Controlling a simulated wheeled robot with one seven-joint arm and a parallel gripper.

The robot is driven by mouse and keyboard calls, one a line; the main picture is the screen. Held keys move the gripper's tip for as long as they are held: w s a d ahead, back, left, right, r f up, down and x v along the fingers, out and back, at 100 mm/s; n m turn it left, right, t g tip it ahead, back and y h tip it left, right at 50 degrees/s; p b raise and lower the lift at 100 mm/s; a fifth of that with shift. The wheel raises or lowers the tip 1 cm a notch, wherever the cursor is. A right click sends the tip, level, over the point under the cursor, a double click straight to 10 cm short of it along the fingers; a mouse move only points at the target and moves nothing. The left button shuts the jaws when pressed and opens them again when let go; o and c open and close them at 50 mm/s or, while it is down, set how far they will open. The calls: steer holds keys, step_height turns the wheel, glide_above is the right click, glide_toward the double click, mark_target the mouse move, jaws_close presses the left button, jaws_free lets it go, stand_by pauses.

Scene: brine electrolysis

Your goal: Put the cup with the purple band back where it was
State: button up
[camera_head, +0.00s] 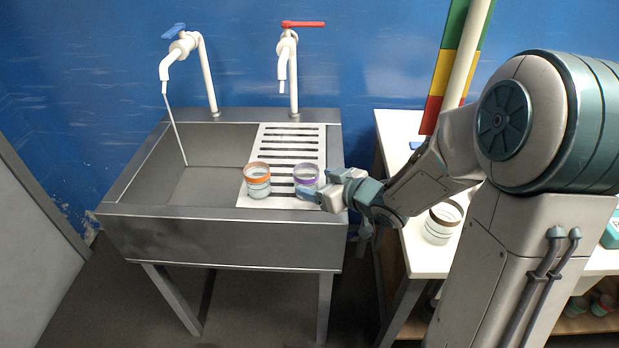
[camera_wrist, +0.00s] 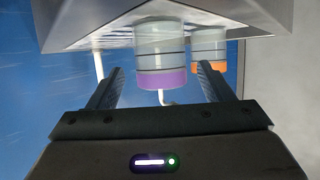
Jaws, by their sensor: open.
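The cup with the purple band (camera_head: 306,174) stands upright on the slotted drainboard (camera_head: 291,132) at the right side of the metal sink. My gripper (camera_head: 319,187) is open beside this cup, on its near right side. In the wrist view, the purple-banded cup (camera_wrist: 161,60) appears upside down ahead of the gap between the two fingers (camera_wrist: 160,88). I cannot tell whether the fingers touch it. In the head view, the fingers partly hide the cup's lower part.
A cup with an orange band (camera_head: 257,180) stands to the left on the drainboard. The sink basin (camera_head: 205,165) is left, with water running from the blue-handled tap (camera_head: 185,45). A red-handled tap (camera_head: 288,50) stands behind. A brown-banded cup (camera_head: 442,222) is on the white table (camera_head: 425,255) at right.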

steer(key=p+v, duration=0.1)
steer(key=v, duration=0.6)
steer(key=shift+r, duration=0.1)
steer(key=shift+d, duration=0.25)
steer(key=s+d+r+m+h, duration=0.15)
steer(key=d+m+h, duration=0.35)
steer(key=d+h, duration=0.55)
steer(key=s+a+m+g, duration=0.1)
steer(key=s+m+g, duration=0.1)
steer(key=s, duration=0.6)
steer(key=s+a+r+m+g+y, duration=0.1)
steer(key=s+g, duration=0.4)
steer(key=s, duration=0.2)
steer(key=shift+s+a+r+m, duration=0.35)
steer(key=shift+s+m, duration=0.05)
